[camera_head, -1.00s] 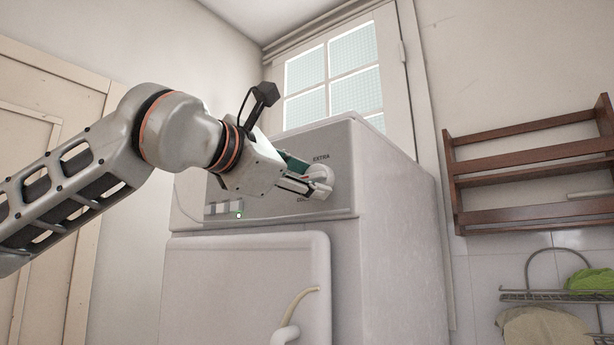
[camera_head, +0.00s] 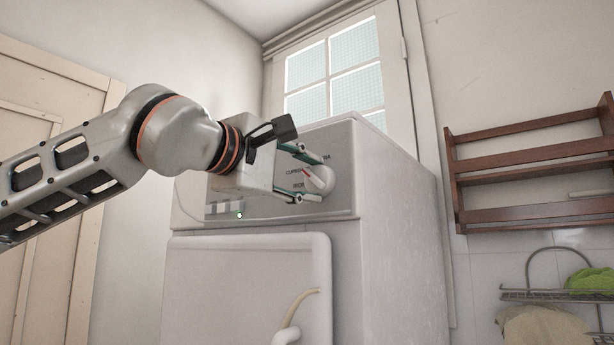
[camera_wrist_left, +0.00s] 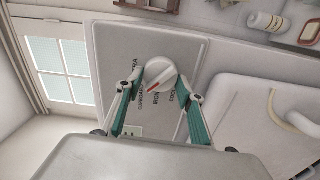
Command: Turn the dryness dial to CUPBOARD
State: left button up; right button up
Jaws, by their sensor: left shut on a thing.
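The dryness dial (camera_head: 323,182) is a round white knob with a red pointer line on the dryer's grey control panel (camera_head: 262,204). It shows near the middle of the left wrist view (camera_wrist_left: 162,73). In the head view its red line slants to the upper left, near a label that seems to begin with CUP; exact alignment is hard to tell. My left gripper (camera_head: 319,178) has one finger above the dial and one below, shut on it. In the wrist view the fingertips (camera_wrist_left: 165,88) sit at either side. My right gripper is not in view.
The white dryer (camera_head: 390,230) has a door (camera_head: 250,280) below the panel. A window (camera_head: 333,65) is behind it. A brown wall rack (camera_head: 530,165) and a wire basket (camera_head: 545,296) are at the right, apart from the arm.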

pick_arm(q)
jog(key=shift+m, duration=0.3)
jog(key=o, duration=1.1)
jog(key=v, duration=1.2)
